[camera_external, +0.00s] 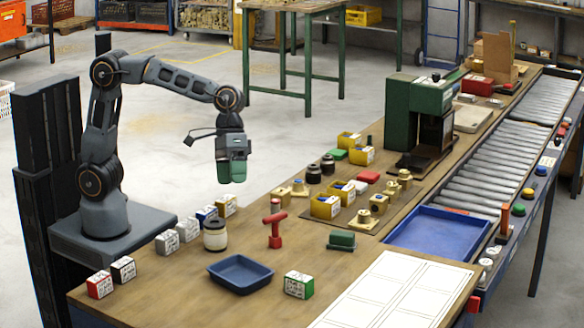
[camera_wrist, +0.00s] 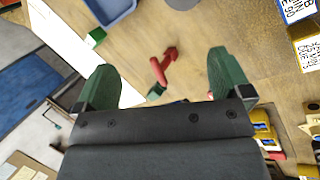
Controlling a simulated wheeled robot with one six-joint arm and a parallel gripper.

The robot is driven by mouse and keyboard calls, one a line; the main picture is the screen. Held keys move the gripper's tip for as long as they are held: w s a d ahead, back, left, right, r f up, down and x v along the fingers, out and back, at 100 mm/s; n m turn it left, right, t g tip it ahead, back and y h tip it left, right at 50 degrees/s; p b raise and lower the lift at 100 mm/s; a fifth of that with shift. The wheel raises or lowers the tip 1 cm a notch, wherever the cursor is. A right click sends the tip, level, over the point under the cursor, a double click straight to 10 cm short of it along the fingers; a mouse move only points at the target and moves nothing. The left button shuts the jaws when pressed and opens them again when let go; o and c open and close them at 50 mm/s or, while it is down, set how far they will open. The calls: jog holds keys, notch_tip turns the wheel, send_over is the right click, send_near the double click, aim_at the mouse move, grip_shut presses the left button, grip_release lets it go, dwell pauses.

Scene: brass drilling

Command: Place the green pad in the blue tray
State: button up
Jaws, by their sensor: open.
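A green block with a darker lower part (camera_external: 341,241) lies on the wooden bench right of the red tool. A small empty blue tray (camera_external: 240,274) stands at the front of the bench and shows at the top of the wrist view (camera_wrist: 108,12). A larger, shallow blue tray (camera_external: 440,233) is at the right. My gripper (camera_external: 231,181) hangs empty, high above the bench; its green fingers are apart in the wrist view (camera_wrist: 165,85).
A red tool (camera_external: 275,230) stands near a white jar (camera_external: 215,235). A green-labelled box (camera_external: 298,284) is right of the small tray. Yellow bins (camera_external: 325,207), brass parts and a green machine (camera_external: 415,115) occupy the back. A white sheet (camera_external: 395,295) covers the front right.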

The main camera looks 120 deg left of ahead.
jog(key=s+d+f+m+y, duration=0.1)
jog(key=s+d+m+y, duration=0.1)
jog(key=s, duration=0.7)
jog(key=d+m, duration=0.1)
jog(key=m, duration=0.1)
jog(key=shift+m, duration=0.3)
jog(key=s+f+m, duration=0.1)
jog(key=s, duration=0.2)
jog(key=s+f+m+y, duration=0.1)
jog(key=s+m, duration=0.1)
jog(key=s, duration=0.1)
jog(key=s+f+m, duration=0.2)
jog(key=shift+s+d+y, duration=0.35)
jog(key=shift+s+y, duration=0.05)
jog(key=shift+c, duration=0.3)
jog(key=shift+s+f+m, duration=0.15)
jog(key=shift+s+m, duration=0.15)
jog(key=shift+m, duration=0.1)
jog(key=shift+c, duration=0.6)
jog(key=shift+s+f, duration=0.15)
jog(key=shift+s, duration=0.05)
jog(key=c, duration=0.3)
jog(key=shift+c, duration=0.6)
